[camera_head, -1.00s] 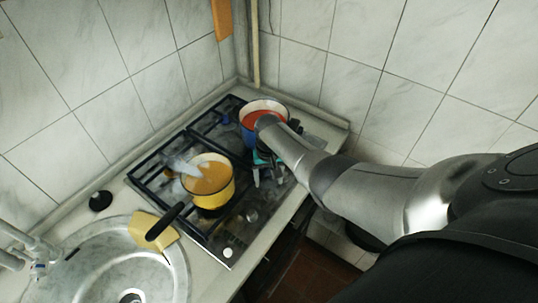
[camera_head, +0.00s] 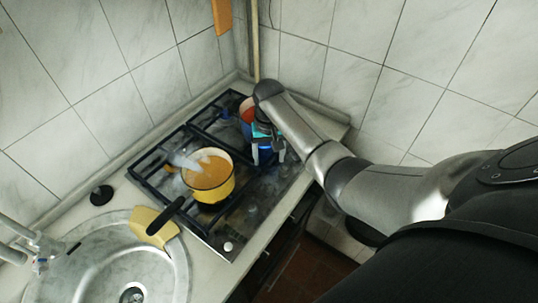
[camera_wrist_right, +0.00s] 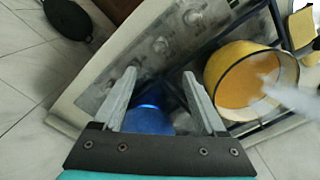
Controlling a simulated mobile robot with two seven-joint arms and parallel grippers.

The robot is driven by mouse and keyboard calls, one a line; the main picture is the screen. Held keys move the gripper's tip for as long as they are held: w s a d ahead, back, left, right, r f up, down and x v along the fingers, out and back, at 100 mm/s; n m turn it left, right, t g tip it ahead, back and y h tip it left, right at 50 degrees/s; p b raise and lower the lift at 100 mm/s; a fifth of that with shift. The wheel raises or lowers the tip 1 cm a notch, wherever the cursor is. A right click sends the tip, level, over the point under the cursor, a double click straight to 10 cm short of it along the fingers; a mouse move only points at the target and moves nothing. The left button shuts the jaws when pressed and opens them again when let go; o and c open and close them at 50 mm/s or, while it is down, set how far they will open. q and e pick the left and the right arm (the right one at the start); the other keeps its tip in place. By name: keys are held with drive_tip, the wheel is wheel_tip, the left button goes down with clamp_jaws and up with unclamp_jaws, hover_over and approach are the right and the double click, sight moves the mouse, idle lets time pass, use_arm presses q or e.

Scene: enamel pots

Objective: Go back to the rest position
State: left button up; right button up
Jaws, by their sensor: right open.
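My right gripper (camera_head: 267,155) is open and points down over the right part of the stove (camera_head: 222,232). Its two fingers also show apart in the right wrist view (camera_wrist_right: 160,80), with nothing clamped between them. The blue pot with red contents (camera_head: 246,114) stands at the back of the stove, mostly hidden behind my right wrist. A blue surface (camera_wrist_right: 148,118), apparently this pot, shows behind the fingers in the wrist view. The yellow pot (camera_head: 213,186) with orange contents stands left of the gripper, apart from it. It also shows in the wrist view (camera_wrist_right: 250,80). My left gripper is not in view.
A round sink (camera_head: 105,268) with a tap (camera_head: 35,245) lies at the lower left. The yellow pot's black handle (camera_head: 165,215) reaches over a yellow cloth (camera_head: 150,228) at the sink's edge. Tiled walls (camera_head: 385,60) close off the back. Whitish steam hangs over the yellow pot.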

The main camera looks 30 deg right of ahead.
idle(0.4)
drive_tip(key=s+a+f+n+t, duration=0.1)
drive_tip(key=s+a+n, duration=0.1)
drive_tip(key=s+a, duration=0.3)
drive_tip(key=s+a+f+n+t, duration=0.1)
drive_tip(key=s+a+f+n, duration=0.1)
drive_tip(key=s, duration=0.5)
drive_tip(key=s+a+r+n+t, duration=0.2)
drive_tip(key=s+a+r+n, duration=0.15)
drive_tip(key=s+r, duration=0.65)
drive_tip(key=s+a+f+g+b, duration=0.2)
drive_tip(key=f+b, duration=1)
drive_tip(key=f, duration=2.3)
drive_tip(key=s+d+f+b, duration=0.2)
drive_tip(key=s+f+b, duration=0.3)
drive_tip(key=f, duration=0.8)
drive_tip(key=s+d+f+g+b, duration=0.1)
drive_tip(key=s+f+b, duration=0.5)
drive_tip(key=s+f, duration=0.6)
drive_tip(key=shift+s+d+f+b, duration=0.15)
drive_tip(key=shift+d+f+b, duration=0.2)
drive_tip(key=shift+f, duration=0.35)
